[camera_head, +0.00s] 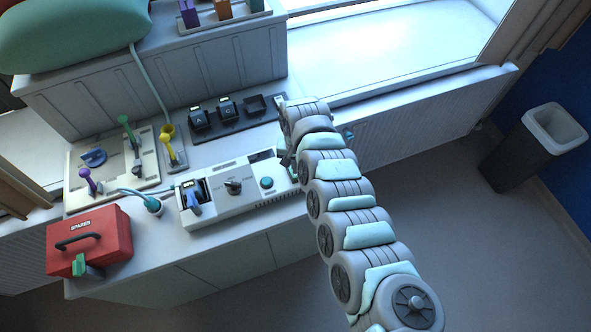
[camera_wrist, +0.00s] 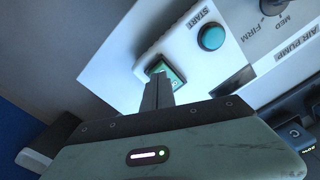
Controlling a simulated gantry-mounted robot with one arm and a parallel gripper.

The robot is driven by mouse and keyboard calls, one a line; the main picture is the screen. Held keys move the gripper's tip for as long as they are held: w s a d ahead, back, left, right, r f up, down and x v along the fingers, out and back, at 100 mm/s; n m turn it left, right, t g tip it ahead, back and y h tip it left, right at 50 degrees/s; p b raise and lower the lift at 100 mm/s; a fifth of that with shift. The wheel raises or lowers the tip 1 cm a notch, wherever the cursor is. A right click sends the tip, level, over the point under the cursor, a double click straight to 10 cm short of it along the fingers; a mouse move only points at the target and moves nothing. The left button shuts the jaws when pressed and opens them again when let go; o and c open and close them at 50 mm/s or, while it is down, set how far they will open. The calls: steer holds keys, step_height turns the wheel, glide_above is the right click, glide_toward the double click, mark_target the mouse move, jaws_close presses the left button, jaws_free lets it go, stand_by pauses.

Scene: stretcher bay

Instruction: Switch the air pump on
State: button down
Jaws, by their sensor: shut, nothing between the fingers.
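The air pump (camera_head: 250,200) is a long pale box on the bench. In the head view my arm hides that end.
A red SPARES box (camera_head: 100,240) stands at the bench's front left. A board with coloured levers (camera_head: 112,165) lies behind it. A dark strip with square modules (camera_head: 240,117) lies behind the pump. A grey bin (camera_head: 530,145) stands on the floor at right.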

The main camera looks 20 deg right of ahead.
steer(key=shift+f+b, duration=0.45)
steer(key=shift+f, duration=0.55)
stand_by(0.6)
steer(key=shift+r, duration=0.15)
step_height(320, 180, up, 7)
steer(key=p, duration=0.7)
steer(key=shift+p, duration=0.4)
